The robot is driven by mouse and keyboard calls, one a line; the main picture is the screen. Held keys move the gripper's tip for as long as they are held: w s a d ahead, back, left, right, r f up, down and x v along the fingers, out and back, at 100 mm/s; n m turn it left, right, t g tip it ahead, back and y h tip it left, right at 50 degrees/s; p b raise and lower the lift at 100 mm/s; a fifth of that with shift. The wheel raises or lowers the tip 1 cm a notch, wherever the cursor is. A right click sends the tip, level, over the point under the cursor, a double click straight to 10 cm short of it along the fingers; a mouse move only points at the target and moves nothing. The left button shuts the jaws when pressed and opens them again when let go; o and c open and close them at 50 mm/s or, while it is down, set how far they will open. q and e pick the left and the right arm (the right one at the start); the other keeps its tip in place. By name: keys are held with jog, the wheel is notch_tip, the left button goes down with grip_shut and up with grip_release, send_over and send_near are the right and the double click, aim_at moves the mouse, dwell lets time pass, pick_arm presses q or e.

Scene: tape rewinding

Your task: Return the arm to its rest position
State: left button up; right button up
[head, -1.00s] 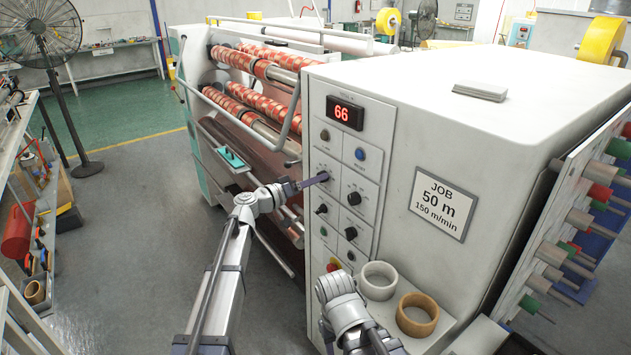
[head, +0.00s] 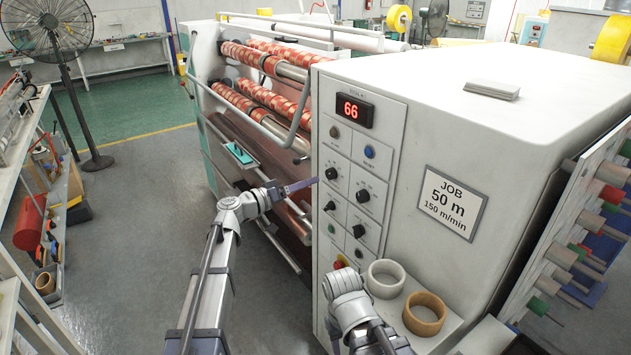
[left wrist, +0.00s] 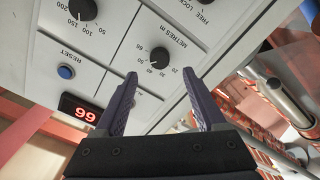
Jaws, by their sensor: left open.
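My left gripper (head: 298,187) is in front of the grey machine's control panel (head: 345,150), fingers pointing at it. The dark fingers are spread and empty, as the left wrist view (left wrist: 165,100) also shows. Their tips are a little to the left of the black metres knob (head: 331,174), with a small gap. In the left wrist view that knob (left wrist: 159,54) is beyond and between the fingers, touching neither. The red display (head: 354,110) reads 66; it appears upside down in the left wrist view (left wrist: 80,108).
A white roll (head: 385,279) and a tan roll (head: 424,313) sit on the machine's low ledge. Red patterned rolls (head: 265,95) and a bent rail (head: 270,125) lie behind my left gripper. A shelf (head: 30,150) stands at the left; floor (head: 140,200) between is clear.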

pick_arm(q)
jog(key=shift+s+a, duration=0.35)
jog(key=shift+a, duration=0.1)
jog(key=s+d+f+g+y, duration=0.2)
jog(key=s+f+g+y, duration=0.35)
jog(key=s+f, duration=0.85)
jog(key=s+a+f+n+g+y, duration=0.1)
jog(key=s+a+f+g+y, duration=0.1)
jog(key=s+a+f+y, duration=0.45)
jog(key=s+a+f+n+g+y, duration=0.1)
jog(key=s+a+n+g+y, duration=0.15)
jog(key=s+a, duration=0.5)
jog(key=s+d+m+g+y, duration=0.1)
jog(key=s+d+m, duration=0.3)
jog(key=d, duration=0.8)
jog(key=s, duration=0.2)
jog(key=shift+s+d+f, duration=0.15)
jog(key=shift+s+d, duration=0.1)
jog(key=shift+s, duration=0.15)
